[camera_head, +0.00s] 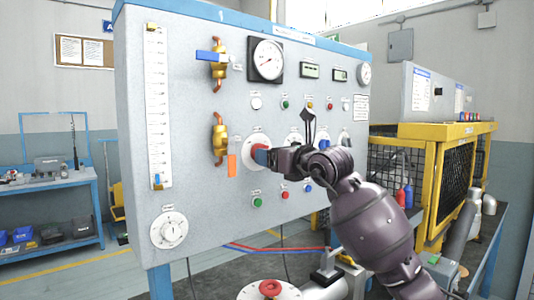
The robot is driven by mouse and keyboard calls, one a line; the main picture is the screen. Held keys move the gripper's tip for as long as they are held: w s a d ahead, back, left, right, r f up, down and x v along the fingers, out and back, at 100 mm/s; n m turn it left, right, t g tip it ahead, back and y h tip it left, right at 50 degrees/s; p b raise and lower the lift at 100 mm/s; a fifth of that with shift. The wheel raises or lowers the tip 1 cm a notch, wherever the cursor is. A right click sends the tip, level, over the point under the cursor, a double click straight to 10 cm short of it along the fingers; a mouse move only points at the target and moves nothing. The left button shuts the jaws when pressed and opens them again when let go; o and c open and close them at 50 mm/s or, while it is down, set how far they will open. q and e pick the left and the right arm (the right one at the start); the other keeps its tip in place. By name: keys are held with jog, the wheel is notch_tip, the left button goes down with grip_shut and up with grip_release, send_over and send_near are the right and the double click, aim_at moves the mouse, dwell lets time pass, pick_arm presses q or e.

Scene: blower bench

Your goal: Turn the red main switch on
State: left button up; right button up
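The red main switch (257,148) sits on a round pale plate (250,139) near the middle of the grey panel. My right arm comes in from the lower right. Its gripper (266,157) is right at the switch and covers the switch's lower right part. A small blue piece shows between the switch and the gripper body. I cannot tell whether the fingers are closed on the switch or only next to it, nor which way the switch is turned. My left gripper is not in view.
The panel (205,190) also carries gauges, brass valves, small buttons and a white dial (169,230). A red knob (270,287) on a white disc is low in front. A yellow-framed cage (440,180) stands at right, a blue bench (60,225) at left.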

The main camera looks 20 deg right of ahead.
jog(key=v, duration=0.6)
jog(key=shift+s, duration=0.35)
jog(key=shift+d, duration=0.1)
